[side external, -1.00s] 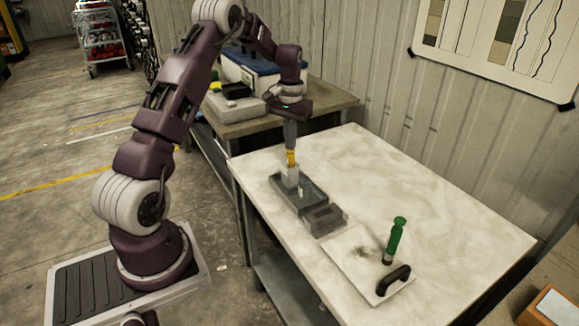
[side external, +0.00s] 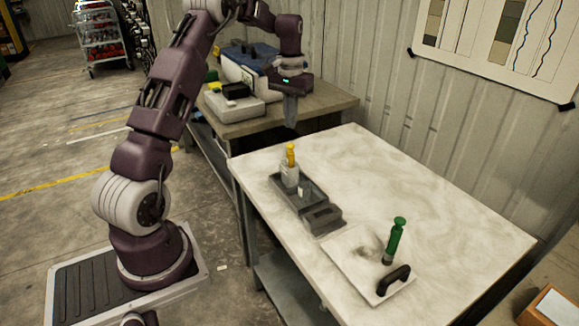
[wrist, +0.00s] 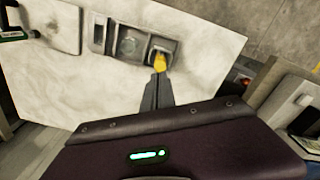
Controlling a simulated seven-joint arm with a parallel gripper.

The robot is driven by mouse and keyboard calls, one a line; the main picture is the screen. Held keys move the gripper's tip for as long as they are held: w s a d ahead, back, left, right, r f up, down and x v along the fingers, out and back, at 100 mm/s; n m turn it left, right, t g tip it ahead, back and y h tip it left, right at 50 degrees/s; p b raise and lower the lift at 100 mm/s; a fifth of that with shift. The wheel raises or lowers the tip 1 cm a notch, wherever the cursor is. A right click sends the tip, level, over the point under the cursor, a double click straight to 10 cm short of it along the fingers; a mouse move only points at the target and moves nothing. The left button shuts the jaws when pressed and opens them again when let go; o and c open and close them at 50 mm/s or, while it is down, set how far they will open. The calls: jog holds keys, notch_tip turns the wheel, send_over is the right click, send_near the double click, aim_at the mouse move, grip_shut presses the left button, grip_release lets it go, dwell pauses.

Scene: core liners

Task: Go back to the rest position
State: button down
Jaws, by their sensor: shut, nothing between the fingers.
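My gripper (side external: 291,122) is shut and empty, raised above the far left part of the white table (side external: 440,218). Below it, a yellow-topped piece (side external: 291,156) stands upright in a light grey holder (side external: 289,176) at the far end of a dark grey tray (side external: 283,187). The gripper is apart from it. In the wrist view the shut fingers (wrist: 158,80) overlap the line of sight to the yellow piece (wrist: 161,60), which sits in the holder at the end of the tray (wrist: 98,34).
A green-handled tool (side external: 395,240) stands on a white board (side external: 345,262) beside a black handle (side external: 393,280). A second bench (side external: 245,126) behind carries a grey case (side external: 232,104) and a blue-lidded box (side external: 255,62). The right part of the table is clear.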

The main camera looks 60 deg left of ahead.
jog(key=s+d+r+m+t, duration=0.1)
jog(key=s+d+r, duration=0.3)
jog(key=d+r, duration=0.4)
jog(key=s+d+r+m+t, duration=0.1)
jog(key=s+d+r+m, duration=0.15)
jog(key=d+r, duration=0.45)
jog(key=s+d+f+m+t, duration=0.1)
jog(key=s+d, duration=0.6)
jog(key=s, duration=0.3)
jog(key=s+d+f+m+t, duration=0.1)
jog(key=s+d+f+t, duration=0.1)
jog(key=s+d, duration=0.5)
jog(key=s, duration=0.3)
jog(key=shift+s+d+f+t, duration=0.15)
jog(key=shift+d+f+t, duration=0.05)
jog(key=shift+d+t, duration=0.15)
